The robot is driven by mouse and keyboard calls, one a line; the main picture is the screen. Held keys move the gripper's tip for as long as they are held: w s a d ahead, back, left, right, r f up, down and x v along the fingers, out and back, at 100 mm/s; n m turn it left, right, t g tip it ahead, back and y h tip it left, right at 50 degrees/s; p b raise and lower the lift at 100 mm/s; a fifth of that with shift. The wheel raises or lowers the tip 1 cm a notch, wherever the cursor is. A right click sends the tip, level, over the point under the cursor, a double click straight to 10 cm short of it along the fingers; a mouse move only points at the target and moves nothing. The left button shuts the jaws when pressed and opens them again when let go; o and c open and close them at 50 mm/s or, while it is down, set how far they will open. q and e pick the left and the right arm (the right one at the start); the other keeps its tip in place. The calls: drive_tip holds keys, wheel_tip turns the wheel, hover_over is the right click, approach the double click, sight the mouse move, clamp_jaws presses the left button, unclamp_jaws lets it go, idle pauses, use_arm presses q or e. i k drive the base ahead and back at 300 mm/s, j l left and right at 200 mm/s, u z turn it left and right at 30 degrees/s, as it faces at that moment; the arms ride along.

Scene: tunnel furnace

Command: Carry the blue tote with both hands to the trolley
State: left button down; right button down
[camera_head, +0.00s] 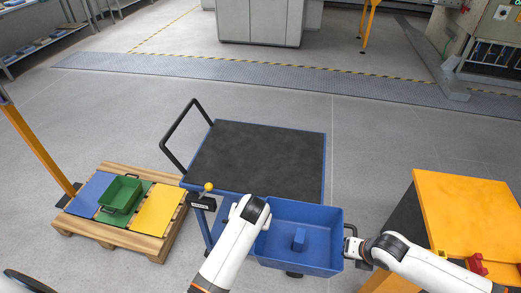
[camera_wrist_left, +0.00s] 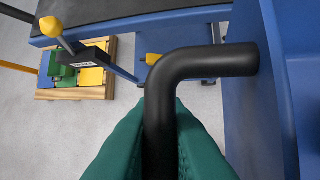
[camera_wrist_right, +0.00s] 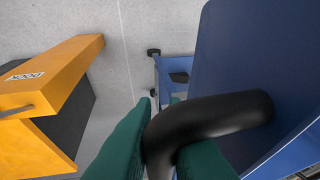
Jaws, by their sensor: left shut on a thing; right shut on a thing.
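The blue tote (camera_head: 318,221) is held between my two grippers, in front of the near edge of the trolley (camera_head: 262,150) in the head view. A small blue block (camera_head: 299,239) lies inside it. My left gripper (camera_wrist_left: 160,140) is shut on the tote's black handle (camera_wrist_left: 205,60) on the left side. My right gripper (camera_wrist_right: 160,145) is shut on the other black handle (camera_wrist_right: 215,117) on the right side. The trolley has a black top, a blue frame and a black push bar at its left. Its top is empty. The tote hides part of the trolley's near side.
A wooden pallet (camera_head: 152,244) with blue, green and yellow panels and a green crate (camera_head: 120,193) stands at the left. An orange cabinet (camera_head: 465,215) stands close at the right. A yellow-knobbed lever (camera_head: 208,187) rises at the trolley's near left corner. Floor beyond the trolley is clear.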

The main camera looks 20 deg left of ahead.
sight(265, 155)
drive_tip(key=i+j, duration=1.2)
